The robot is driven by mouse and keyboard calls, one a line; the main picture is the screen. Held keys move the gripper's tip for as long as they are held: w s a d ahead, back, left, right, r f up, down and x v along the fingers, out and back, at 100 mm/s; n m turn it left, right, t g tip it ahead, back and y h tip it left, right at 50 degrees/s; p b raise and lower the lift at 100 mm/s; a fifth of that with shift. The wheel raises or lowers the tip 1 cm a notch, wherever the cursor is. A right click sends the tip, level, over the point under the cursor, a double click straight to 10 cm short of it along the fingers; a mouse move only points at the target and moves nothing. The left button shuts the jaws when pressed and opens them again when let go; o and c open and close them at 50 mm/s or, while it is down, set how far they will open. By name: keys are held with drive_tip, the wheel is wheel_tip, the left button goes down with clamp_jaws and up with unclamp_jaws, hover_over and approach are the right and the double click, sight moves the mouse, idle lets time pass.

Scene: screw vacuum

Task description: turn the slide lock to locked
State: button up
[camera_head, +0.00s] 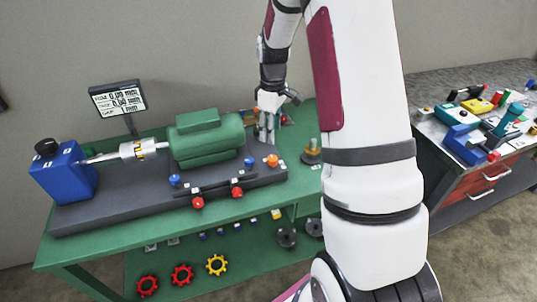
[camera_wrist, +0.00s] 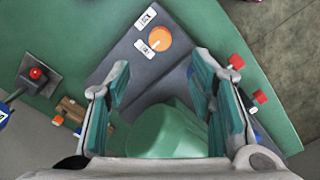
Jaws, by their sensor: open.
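The slide lock is an orange round knob (camera_wrist: 158,38) on the dark grey machine base, with a pale mark across its face. A white label reading LOCK (camera_wrist: 146,17) lies beside it, and a second white label whose word I cannot read clearly touches its lower left side. I cannot tell surely which label the mark points to. The knob also shows in the head view (camera_head: 272,160) at the right end of the base. My gripper (camera_wrist: 161,64) is open and empty, with the knob beyond its fingertips. In the head view my gripper (camera_head: 266,135) is beside the green motor.
The green motor (camera_head: 206,138) stands close to my gripper and also fills the wrist view's lower middle (camera_wrist: 165,132). Red knobs (camera_head: 237,191) line the base's front edge. A blue block (camera_head: 65,174) stands at its left end. A cluttered side bench (camera_head: 430,128) is at right.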

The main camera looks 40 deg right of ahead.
sight(272, 158)
wheel_tip(272, 158, down, 11)
drive_tip(key=shift+f+p, duration=0.1)
drive_tip(key=shift+p, duration=0.4)
drive_tip(key=c, duration=1.2)
